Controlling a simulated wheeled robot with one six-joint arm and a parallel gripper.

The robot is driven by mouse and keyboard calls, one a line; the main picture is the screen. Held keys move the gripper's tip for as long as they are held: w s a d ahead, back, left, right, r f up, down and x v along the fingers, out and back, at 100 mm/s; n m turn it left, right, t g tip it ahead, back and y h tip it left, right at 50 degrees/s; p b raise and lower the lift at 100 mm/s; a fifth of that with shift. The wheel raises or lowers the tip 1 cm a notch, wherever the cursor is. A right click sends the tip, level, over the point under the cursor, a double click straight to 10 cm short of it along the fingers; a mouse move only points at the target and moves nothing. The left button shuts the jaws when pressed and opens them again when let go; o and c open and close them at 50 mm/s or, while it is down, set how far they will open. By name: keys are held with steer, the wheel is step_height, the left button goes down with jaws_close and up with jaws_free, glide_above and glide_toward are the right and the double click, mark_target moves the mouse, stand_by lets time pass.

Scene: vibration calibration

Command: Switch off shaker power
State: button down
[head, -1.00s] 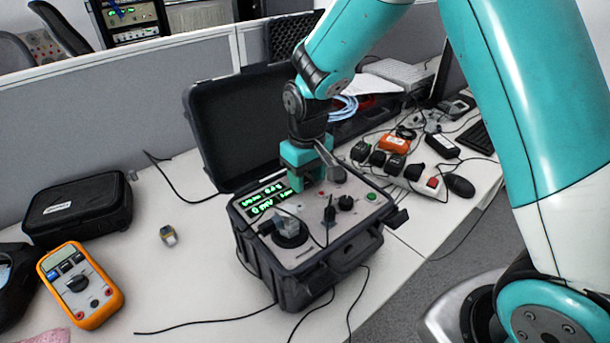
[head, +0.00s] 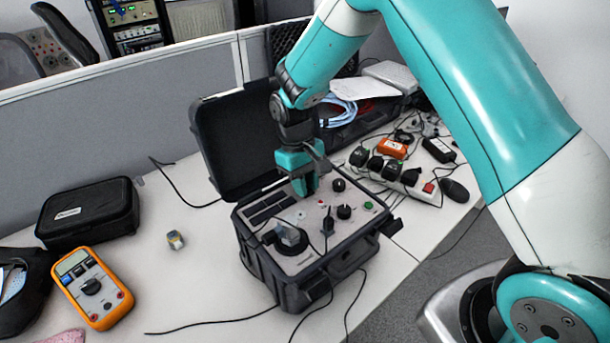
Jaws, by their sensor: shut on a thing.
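The shaker unit is a black case (head: 275,277) with its lid (head: 238,140) raised, standing on the white table. Its grey top panel bears a display (head: 268,206), now dark, black knobs (head: 344,212), a green button (head: 368,205) and a round black shaker mount with a grey block (head: 290,238). My teal gripper (head: 303,190) points down at the far middle of the panel, right of the display. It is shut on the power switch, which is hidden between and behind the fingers.
An orange multimeter (head: 91,288) and a black zip case (head: 88,212) lie to the left, with a small sensor block (head: 175,240) nearby. A power strip (head: 402,178) with several plugs lies right of the case. Cables cross the table.

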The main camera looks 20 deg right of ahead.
steer(key=c, duration=1)
jaws_free()
steer(key=shift+o, duration=0.2)
steer(key=b+v, duration=0.1)
steer(key=v, duration=1.6)
steer(key=shift+r+b, duration=0.2)
steer(key=shift+b, duration=0.2)
steer(key=s+a+r+n+t+y, duration=0.1)
steer(key=s+a+n+y, duration=0.1)
steer(key=s, duration=1.2)
steer(key=s+a+r+n+t+y, duration=0.1)
steer(key=s+a+r+y, duration=0.1)
steer(key=s, duration=1.2)
steer(key=shift+s+n+t+y, duration=0.25)
steer(key=shift+n+t+y, duration=0.15)
steer(key=shift+y, duration=0.1)
